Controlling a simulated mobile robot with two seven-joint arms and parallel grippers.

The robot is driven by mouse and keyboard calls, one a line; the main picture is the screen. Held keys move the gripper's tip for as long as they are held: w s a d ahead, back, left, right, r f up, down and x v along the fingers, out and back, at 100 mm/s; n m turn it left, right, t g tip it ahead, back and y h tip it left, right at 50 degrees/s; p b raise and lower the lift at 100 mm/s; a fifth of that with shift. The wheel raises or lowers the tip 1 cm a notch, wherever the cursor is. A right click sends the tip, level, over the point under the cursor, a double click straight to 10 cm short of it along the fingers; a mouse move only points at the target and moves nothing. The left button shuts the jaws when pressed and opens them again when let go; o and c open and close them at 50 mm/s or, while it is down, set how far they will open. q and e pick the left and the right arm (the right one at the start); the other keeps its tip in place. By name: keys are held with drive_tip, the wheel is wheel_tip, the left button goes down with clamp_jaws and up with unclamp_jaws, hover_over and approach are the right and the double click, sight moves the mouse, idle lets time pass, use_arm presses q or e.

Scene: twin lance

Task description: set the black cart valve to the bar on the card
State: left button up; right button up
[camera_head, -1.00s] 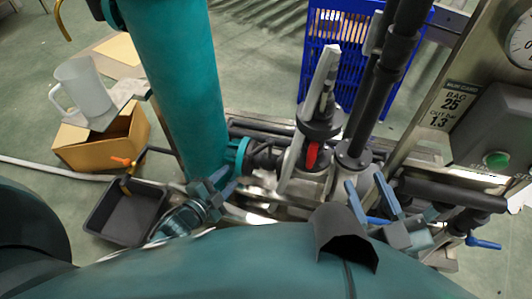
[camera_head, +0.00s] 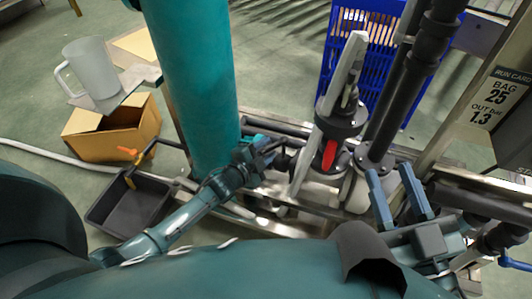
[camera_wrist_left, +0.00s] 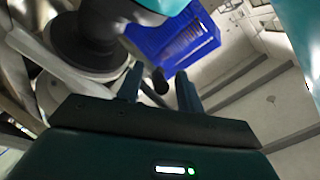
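The run card (camera_head: 497,98) hangs at the right in the head view and reads "BAG 25, OUT bar 1.3". My left gripper (camera_head: 270,150) is beside the teal column, close to a dark fitting (camera_head: 283,162) that I take for the black valve; the gripper partly hides it. In the left wrist view my left gripper (camera_wrist_left: 160,86) has its fingers apart, with a rounded black handle end (camera_wrist_left: 160,80) showing between or just beyond them. I cannot tell whether they touch it. My right gripper (camera_head: 397,192) is open and empty near the dark pipes. No gauge is in view.
A filter housing with a red lever (camera_head: 330,154) stands right of my left gripper. A blue crate (camera_head: 355,60) is behind it. A black tray (camera_head: 130,208), a cardboard box (camera_head: 112,135) and a white mug (camera_head: 92,70) are at the left. A blue-handled valve (camera_head: 512,263) is at lower right.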

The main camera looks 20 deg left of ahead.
use_arm(q)
drive_tip(key=shift+w, duration=0.15)
drive_tip(key=shift+c, duration=0.4)
clamp_jaws()
